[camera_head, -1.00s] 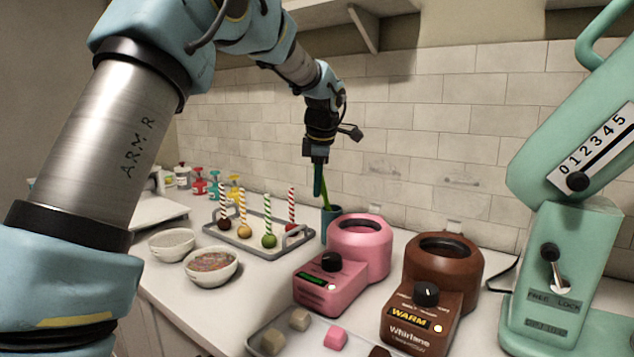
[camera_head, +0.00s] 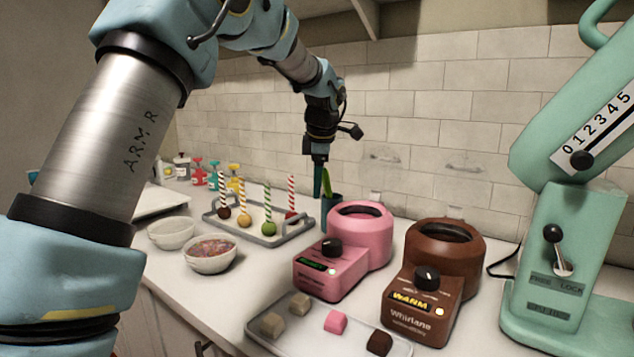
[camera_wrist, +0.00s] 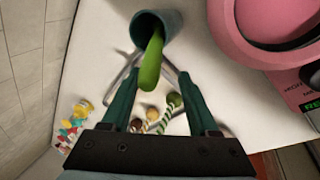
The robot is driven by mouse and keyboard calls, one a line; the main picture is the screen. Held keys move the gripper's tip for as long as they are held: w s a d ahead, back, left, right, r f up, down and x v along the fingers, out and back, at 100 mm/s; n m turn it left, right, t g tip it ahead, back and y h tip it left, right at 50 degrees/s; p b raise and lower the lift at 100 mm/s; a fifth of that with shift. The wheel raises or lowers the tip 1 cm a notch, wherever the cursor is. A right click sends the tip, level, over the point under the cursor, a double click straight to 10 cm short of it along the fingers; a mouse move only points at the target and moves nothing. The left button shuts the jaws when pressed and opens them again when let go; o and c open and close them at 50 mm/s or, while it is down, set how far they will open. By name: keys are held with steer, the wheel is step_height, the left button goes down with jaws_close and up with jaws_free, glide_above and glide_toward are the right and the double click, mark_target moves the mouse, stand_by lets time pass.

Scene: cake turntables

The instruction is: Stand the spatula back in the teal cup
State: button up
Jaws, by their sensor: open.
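The teal cup (camera_head: 331,208) stands upright on the counter, behind and left of the pink melting pot. The green spatula (camera_head: 327,182) stands in it with its upper part leaning out over the rim. My gripper (camera_head: 318,190) points down just beside the spatula. In the wrist view, the cup (camera_wrist: 160,20) lies beyond the fingertips, and the spatula (camera_wrist: 152,62) reaches from its mouth towards the gap between my teal fingers (camera_wrist: 157,80). The fingers are apart and the gripper is open. The spatula's lower end is hidden inside the cup.
The pink pot (camera_head: 350,245) stands close to the cup on the right, with a brown pot (camera_head: 445,255) beyond it. A cake-pop rack (camera_head: 275,240) is close on the left. Bowls (camera_head: 212,262), a tray of cubes (camera_head: 290,338) and a mint-green machine (camera_head: 570,230) also occupy the counter.

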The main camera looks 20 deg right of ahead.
steer(key=b+v, duration=0.1)
steer(key=v, duration=1)
steer(key=shift+s+f, duration=0.1)
steer(key=shift+s, duration=0.05)
stand_by(0.7)
